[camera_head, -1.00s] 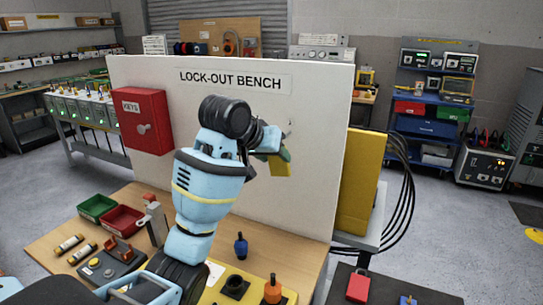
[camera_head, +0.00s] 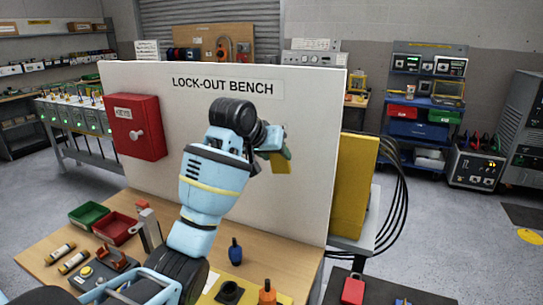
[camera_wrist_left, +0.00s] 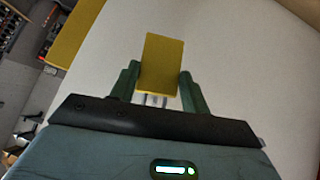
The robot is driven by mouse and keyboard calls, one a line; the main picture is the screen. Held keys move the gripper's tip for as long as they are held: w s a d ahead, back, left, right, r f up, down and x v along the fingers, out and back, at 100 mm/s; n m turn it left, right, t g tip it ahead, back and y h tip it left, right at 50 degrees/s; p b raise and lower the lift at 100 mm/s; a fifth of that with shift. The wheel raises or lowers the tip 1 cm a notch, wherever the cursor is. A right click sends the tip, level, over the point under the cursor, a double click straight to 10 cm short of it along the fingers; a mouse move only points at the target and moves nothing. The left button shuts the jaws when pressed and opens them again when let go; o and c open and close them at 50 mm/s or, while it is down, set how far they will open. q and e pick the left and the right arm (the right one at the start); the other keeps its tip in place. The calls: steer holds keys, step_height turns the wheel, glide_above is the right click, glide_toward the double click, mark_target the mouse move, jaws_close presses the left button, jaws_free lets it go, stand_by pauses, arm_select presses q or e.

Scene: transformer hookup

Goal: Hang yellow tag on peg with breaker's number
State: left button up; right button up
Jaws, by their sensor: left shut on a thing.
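The yellow tag (camera_wrist_left: 161,62) is a plain flat rectangle held between the two green fingers of my left gripper (camera_wrist_left: 158,85) in the left wrist view. In the head view the tag (camera_head: 281,165) shows at the fingertips of my left gripper (camera_head: 275,156), close in front of the white board (camera_head: 305,120) lettered "LOCK-OUT BENCH". My left arm hides much of the board's middle. No peg and no breaker number can be made out. I cannot tell whether the tag touches the board. My right gripper is not in view.
A red KEYS box (camera_head: 138,127) is mounted on the board's left. The wooden bench (camera_head: 150,205) below holds green (camera_head: 88,215) and red (camera_head: 117,227) trays and a blue-topped item (camera_head: 235,251). A yellow panel (camera_head: 354,185) with black cables stands right of the board.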

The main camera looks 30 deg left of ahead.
arm_select(q)
steer(key=shift+w+f, duration=0.1)
steer(key=shift+w, duration=1.2)
steer(key=shift+w+a+f, duration=0.1)
steer(key=shift+w+f, duration=0.4)
steer(key=shift+w, duration=0.25)
steer(key=o, duration=1.1)
steer(key=shift+c, duration=0.2)
steer(key=shift+s+r, duration=0.1)
steer(key=v, duration=0.7)
steer(key=shift+s, duration=0.25)
steer(key=shift+r, duration=0.1)
